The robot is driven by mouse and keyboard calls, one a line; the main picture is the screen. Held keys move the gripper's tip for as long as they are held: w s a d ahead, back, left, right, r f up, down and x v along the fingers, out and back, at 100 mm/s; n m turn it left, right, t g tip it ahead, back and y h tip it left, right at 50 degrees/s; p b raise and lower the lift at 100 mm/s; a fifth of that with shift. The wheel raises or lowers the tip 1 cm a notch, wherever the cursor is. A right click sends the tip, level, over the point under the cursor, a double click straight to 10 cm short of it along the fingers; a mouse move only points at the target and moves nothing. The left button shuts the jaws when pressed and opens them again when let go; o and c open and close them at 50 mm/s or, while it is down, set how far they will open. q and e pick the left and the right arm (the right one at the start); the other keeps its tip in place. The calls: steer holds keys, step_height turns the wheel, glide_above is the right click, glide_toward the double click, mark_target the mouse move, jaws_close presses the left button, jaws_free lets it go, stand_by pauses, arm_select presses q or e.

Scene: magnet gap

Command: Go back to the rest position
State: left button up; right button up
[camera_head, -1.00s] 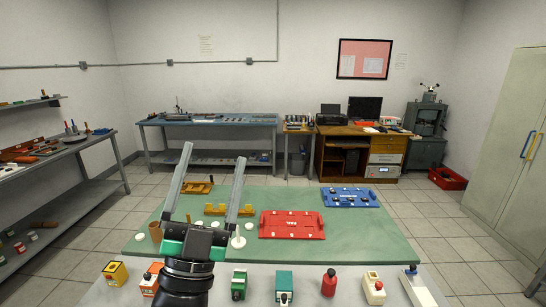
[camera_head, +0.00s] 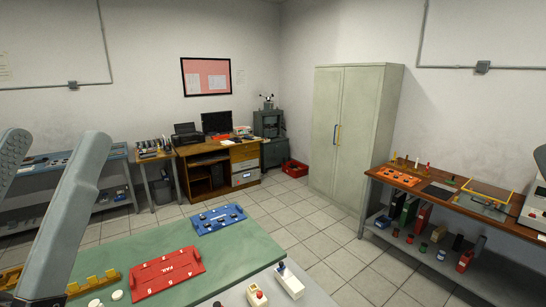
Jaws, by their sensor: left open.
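My left gripper (camera_head: 54,148) is large and close at the left edge of the head view. Its two grey fingers stand apart with nothing between them, and its base is cut off by the frame. Behind it is the table with a green mat (camera_head: 232,255). A red tray marked FAIL (camera_head: 160,274) and a blue tray (camera_head: 219,219) with small dark parts lie on the mat. A yellow rack (camera_head: 98,283) sits left of the red tray, near white discs (camera_head: 117,295).
A white block-like container (camera_head: 290,283) and a red-capped bottle (camera_head: 257,296) stand at the table's front edge. A wooden workbench (camera_head: 455,200) with tools and bottles is at right. A pale cabinet (camera_head: 350,130) stands behind open tiled floor (camera_head: 310,235).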

step_height(320, 180, up, 23)
steer(key=p, duration=1.9)
